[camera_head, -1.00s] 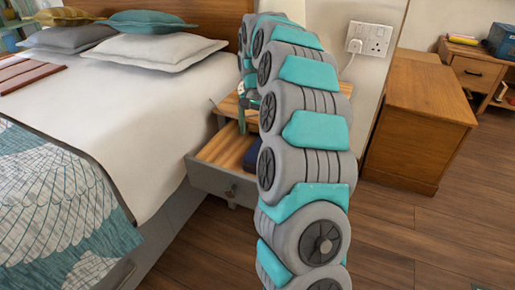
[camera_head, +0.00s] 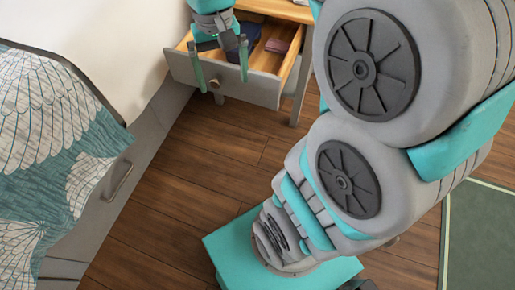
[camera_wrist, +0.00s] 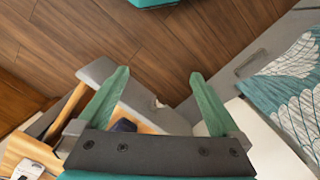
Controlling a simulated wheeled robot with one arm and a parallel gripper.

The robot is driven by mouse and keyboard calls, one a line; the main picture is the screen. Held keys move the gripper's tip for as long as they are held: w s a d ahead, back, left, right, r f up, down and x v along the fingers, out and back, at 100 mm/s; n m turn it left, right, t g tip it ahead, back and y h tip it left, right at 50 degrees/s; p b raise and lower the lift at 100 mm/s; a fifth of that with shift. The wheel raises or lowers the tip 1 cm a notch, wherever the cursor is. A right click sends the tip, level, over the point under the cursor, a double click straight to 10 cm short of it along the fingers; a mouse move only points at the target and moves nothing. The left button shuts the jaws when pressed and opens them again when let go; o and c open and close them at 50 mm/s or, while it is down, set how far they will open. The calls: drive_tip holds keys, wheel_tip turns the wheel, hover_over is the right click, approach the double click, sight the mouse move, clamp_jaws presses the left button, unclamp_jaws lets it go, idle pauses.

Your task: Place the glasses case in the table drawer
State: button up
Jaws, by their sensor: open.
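The table drawer (camera_head: 262,92) is pulled open, with a grey front and a light wood inside. A dark blue item (camera_head: 250,33) and a small maroon item (camera_head: 277,46) lie in it; I cannot tell whether either is the glasses case. My gripper (camera_head: 223,85) is open, fingers pointing down, above the drawer's front edge. Nothing shows between its fingers. In the wrist view the open fingers (camera_wrist: 159,73) spread on either side of the drawer front (camera_wrist: 150,105). The dark blue item (camera_wrist: 124,125) shows partly behind the gripper body.
The wooden table top (camera_head: 275,8) is behind the drawer, mostly cut off. A white object (camera_wrist: 34,155) lies on light wood at the wrist view's lower left. The bed (camera_head: 60,150) stands to the left. Wooden floor (camera_head: 200,160) is clear before the drawer; a green rug (camera_head: 480,235) lies right.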

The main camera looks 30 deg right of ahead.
drive_tip(key=s+a+f+n, duration=0.1)
drive_tip(key=s+f, duration=0.1)
drive_tip(key=s, duration=0.6)
drive_tip(key=s+a+f+n, duration=0.1)
drive_tip(key=s+f, duration=0.1)
drive_tip(key=s, duration=0.7)
drive_tip(key=shift+s+f+n+g, duration=0.3)
drive_tip(key=shift+f+n+g, duration=0.05)
drive_tip(key=shift+n+g, duration=0.05)
drive_tip(key=shift+a, duration=0.1)
